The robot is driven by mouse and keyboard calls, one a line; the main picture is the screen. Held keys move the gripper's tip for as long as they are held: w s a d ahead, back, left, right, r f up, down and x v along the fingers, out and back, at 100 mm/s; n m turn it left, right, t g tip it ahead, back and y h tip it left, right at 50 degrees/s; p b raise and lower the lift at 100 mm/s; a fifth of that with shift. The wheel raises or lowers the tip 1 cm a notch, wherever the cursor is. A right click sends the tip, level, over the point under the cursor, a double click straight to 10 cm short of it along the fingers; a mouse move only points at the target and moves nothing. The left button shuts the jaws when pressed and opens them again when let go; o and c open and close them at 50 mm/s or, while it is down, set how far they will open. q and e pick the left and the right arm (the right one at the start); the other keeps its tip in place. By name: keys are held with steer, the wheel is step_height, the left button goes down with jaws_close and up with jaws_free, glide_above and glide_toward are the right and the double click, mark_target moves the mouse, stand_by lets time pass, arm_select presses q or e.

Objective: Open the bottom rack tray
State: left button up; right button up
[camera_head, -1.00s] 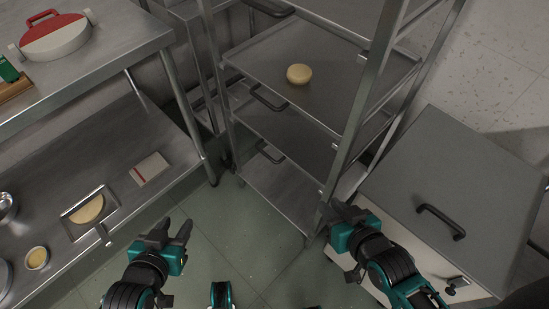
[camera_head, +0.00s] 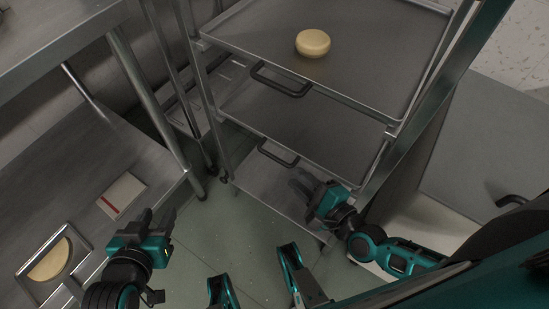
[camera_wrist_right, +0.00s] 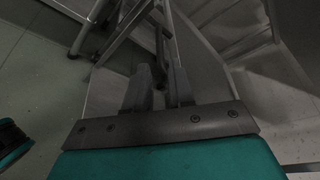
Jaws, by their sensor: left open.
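A metal rack stands upper centre in the head view. Its bottom tray (camera_head: 300,128) is a flat metal sheet, with a dark bar handle (camera_head: 278,153) at its front left edge. My right gripper (camera_head: 303,186) is just below and right of that handle, in front of the rack, apart from the handle. In the right wrist view its two fingers (camera_wrist_right: 160,88) stand apart with nothing between them. My left gripper (camera_head: 156,220) is open and empty at lower left, over the floor beside the metal table.
A higher tray (camera_head: 370,50) holds a round pale cheese (camera_head: 312,42) and has its own handle (camera_head: 280,82). A metal table's lower shelf (camera_head: 100,160) is at left, with a small tray (camera_head: 28,272) and a booklet (camera_head: 122,195). A grey-topped cabinet (camera_head: 480,150) is at right.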

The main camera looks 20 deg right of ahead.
mark_target(275, 157)
steer(key=b+x, duration=0.1)
steer(key=x, duration=0.8)
steer(key=shift+w+a+b, duration=0.1)
steer(key=shift+w+b, duration=0.2)
steer(key=shift+w, duration=0.25)
jaws_close()
